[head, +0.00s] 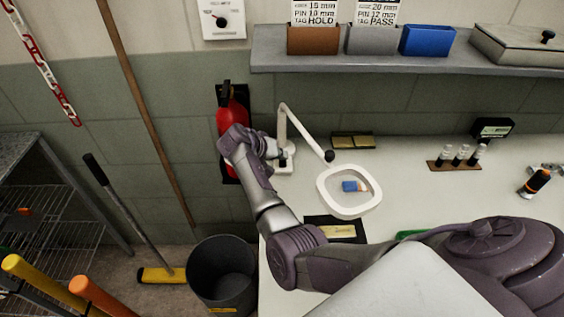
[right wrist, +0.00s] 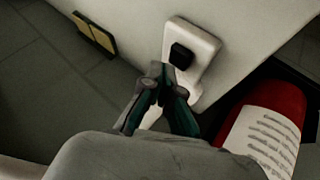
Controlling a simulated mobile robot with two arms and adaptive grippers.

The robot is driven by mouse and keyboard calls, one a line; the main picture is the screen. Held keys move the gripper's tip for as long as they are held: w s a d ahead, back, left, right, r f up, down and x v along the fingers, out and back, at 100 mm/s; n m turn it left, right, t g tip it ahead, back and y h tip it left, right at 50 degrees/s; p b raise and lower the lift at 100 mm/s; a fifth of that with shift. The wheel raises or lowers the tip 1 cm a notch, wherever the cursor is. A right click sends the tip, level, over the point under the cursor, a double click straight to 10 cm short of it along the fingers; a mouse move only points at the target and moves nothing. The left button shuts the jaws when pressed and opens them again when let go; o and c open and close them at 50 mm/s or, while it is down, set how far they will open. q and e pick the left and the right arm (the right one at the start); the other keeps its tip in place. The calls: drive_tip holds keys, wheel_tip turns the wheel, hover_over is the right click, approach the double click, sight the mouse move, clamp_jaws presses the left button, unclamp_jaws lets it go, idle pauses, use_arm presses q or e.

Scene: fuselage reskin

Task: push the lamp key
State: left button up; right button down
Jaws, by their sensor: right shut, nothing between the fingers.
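The magnifier lamp (head: 349,191) has a white framed head on a thin jointed arm, and its white base (head: 285,166) stands at the left end of the worktop. In the right wrist view the lamp key (right wrist: 181,56) is a black block on the white base plate (right wrist: 205,47). My right gripper (right wrist: 163,72) is shut and empty. Its fingertips appear close beside the key; I cannot tell whether they touch it. In the head view my right gripper (head: 273,149) is at the lamp base, partly hidden by its wrist. My left gripper is not in view.
A red fire extinguisher (head: 231,111) hangs on the wall close to my right wrist, and its red body shows in the wrist view (right wrist: 268,120). A shelf (head: 400,62) with bins runs above. A dark bucket (head: 222,272) stands left of the worktop (head: 405,165).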

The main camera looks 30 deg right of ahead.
sight(281, 163)
drive_tip(key=shift+f, duration=0.4)
drive_tip(key=shift+f+b, duration=0.2)
drive_tip(key=shift+b, duration=0.15)
drive_tip(key=shift+r, duration=0.1)
idle(0.3)
drive_tip(key=shift+r+p, duration=0.55)
drive_tip(key=shift+p, duration=0.1)
drive_tip(key=shift+r, duration=0.1)
wheel_tip(281, 163, up, 6)
drive_tip(key=p, duration=0.5)
drive_tip(key=shift+p, duration=0.3)
